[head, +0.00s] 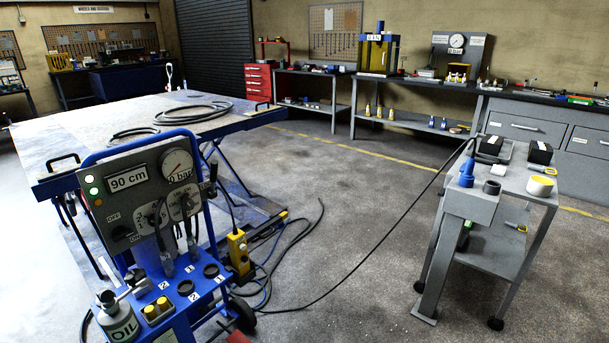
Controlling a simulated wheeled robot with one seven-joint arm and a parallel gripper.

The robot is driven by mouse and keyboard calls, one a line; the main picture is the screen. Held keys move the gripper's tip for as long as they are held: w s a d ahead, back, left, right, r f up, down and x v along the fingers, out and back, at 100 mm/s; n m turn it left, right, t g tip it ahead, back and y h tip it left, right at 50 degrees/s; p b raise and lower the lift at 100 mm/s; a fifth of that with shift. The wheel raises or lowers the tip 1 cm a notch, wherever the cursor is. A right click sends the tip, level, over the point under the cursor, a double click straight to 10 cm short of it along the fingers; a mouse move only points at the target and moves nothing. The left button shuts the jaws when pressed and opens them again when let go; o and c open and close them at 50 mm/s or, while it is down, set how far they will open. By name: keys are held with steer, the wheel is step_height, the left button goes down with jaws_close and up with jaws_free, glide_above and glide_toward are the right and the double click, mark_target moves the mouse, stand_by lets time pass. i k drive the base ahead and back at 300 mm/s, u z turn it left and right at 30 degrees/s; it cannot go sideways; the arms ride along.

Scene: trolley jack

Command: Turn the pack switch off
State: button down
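The pack switch (120,232) is a small dark switch at the lower left of the grey control panel (150,180) on the blue wheeled pack. OFF is printed above it and ON below right. It is too small to tell which way it points. The panel has a display (127,181) reading 90 cm and a round dial (177,166) with "0 bar" under it. Small indicator lamps (92,191) sit at the panel's left edge, at least one glowing green. Dark levers (158,230) with hoses stand right of the switch. My gripper is not in view.
A blue lift table (90,130) with coiled hose stands behind the pack. An oil can (117,322) sits on the pack's lower shelf. Hoses and a cable cross the floor near a yellow box (238,252). A grey trolley (510,185) stands right; floor between is mostly clear.

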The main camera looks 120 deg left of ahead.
mark_target(121, 232)
steer(key=i, duration=0.95)
steer(key=u, duration=4.7)
steer(key=i, duration=1.05)
